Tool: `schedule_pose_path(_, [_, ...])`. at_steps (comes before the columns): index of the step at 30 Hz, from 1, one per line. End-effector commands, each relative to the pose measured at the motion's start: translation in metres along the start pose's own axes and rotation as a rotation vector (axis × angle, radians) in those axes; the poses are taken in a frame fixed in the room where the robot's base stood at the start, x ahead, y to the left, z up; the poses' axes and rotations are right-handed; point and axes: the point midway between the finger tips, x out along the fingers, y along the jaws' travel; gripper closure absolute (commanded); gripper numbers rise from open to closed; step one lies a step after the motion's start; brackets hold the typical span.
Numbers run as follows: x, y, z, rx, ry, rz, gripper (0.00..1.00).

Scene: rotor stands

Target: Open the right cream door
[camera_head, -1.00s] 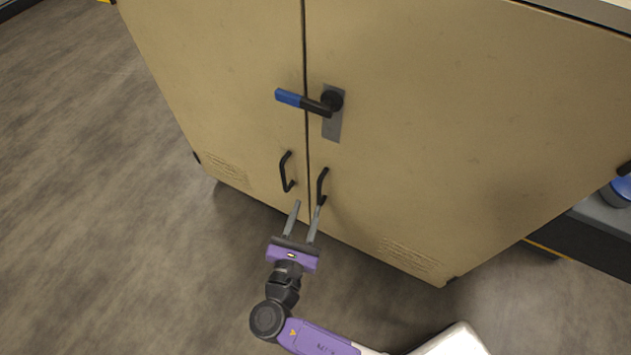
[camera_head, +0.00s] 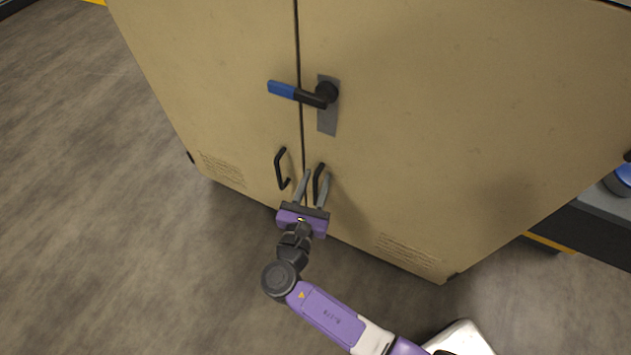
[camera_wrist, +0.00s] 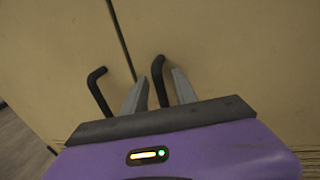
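The right cream door (camera_head: 440,120) is shut against the left cream door (camera_head: 215,80), with a thin dark seam between them. A black pull handle (camera_head: 318,180) stands on the right door near the seam; it also shows in the wrist view (camera_wrist: 159,80). My gripper (camera_head: 317,174) is open, its two grey fingers on either side of this handle. In the wrist view my gripper (camera_wrist: 158,82) shows gaps beside the handle. A lever with a blue grip (camera_head: 283,90) lies level across the seam, on a grey plate on the right door.
The left door's black pull handle (camera_head: 281,169) is close to my left finger; it also shows in the wrist view (camera_wrist: 98,92). Grey floor (camera_head: 120,200) is clear to the left. A shelf with a blue object (camera_head: 622,178) stands at the right.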

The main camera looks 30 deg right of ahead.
Motion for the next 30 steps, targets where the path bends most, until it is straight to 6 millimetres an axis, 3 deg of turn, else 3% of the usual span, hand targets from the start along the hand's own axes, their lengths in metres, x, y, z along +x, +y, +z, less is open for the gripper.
schedule_pose_path(3, [-0.0001, -0.0001, 0.0002, 0.000, 0.000, 0.000, 0.70])
schedule_pose_path(8, [-0.0002, -0.0001, 0.0001, 0.000, 0.000, 0.000, 1.00])
schedule_pose_path(30, [-0.0004, -0.0002, -0.0003, 0.000, 0.001, 0.000, 1.00])
